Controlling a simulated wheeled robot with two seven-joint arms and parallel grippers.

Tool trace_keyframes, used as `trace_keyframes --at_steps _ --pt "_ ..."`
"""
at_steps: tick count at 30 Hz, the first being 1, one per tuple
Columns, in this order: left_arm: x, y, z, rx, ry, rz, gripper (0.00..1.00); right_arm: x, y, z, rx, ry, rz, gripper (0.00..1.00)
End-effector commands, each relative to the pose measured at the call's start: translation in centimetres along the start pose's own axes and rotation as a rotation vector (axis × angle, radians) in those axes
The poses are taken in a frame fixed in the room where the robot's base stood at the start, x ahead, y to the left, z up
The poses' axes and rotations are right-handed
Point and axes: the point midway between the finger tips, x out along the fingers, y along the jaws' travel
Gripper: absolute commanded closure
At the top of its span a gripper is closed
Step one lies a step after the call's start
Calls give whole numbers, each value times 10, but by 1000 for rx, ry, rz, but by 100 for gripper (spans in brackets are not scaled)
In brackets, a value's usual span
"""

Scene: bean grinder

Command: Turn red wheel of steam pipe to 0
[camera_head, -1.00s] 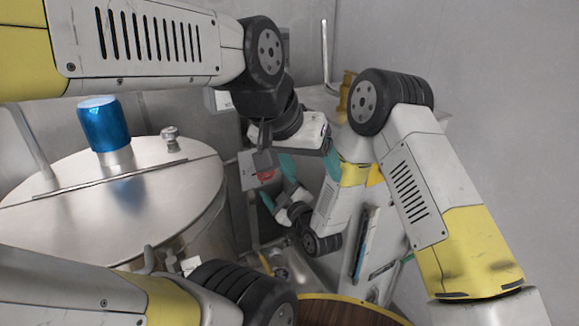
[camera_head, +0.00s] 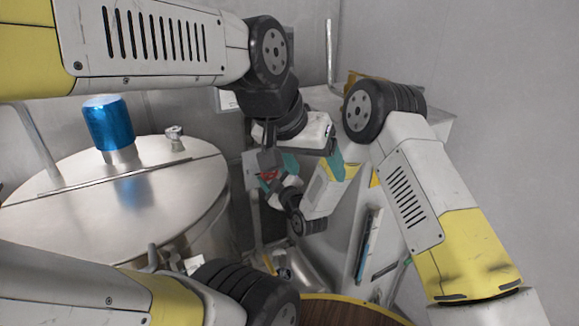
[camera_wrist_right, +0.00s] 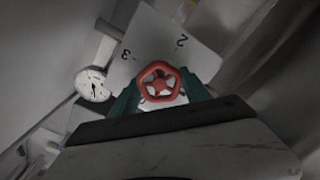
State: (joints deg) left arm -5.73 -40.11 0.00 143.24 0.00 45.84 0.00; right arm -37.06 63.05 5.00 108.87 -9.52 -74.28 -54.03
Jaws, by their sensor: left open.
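The red wheel (camera_wrist_right: 160,84) shows between the teal fingers of my right gripper (camera_wrist_right: 159,92) in the right wrist view. The fingers stand apart on both sides of it; I cannot tell whether they touch it. A pale plate (camera_wrist_right: 150,42) behind the wheel carries a 2 and a 3. In the head view the wheel (camera_head: 268,175) is a small red patch, partly hidden by my grippers, with my right gripper just below and right of it. My left gripper (camera_head: 314,166) is open and empty, close to the right one, its teal fingers spread.
A round gauge (camera_wrist_right: 92,85) sits left of the wheel. A large metal tank (camera_head: 120,190) with a blue cap (camera_head: 108,123) stands at left. A brown round surface (camera_head: 350,311) lies at the bottom. My arms crowd the space around the wheel.

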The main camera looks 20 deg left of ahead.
Motion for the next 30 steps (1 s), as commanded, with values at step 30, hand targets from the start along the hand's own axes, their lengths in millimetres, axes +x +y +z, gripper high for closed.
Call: trace_keyframes --at_steps 30 --pt "0 0 0 0 0 0 27 0 1 2 482 -3 1 85"
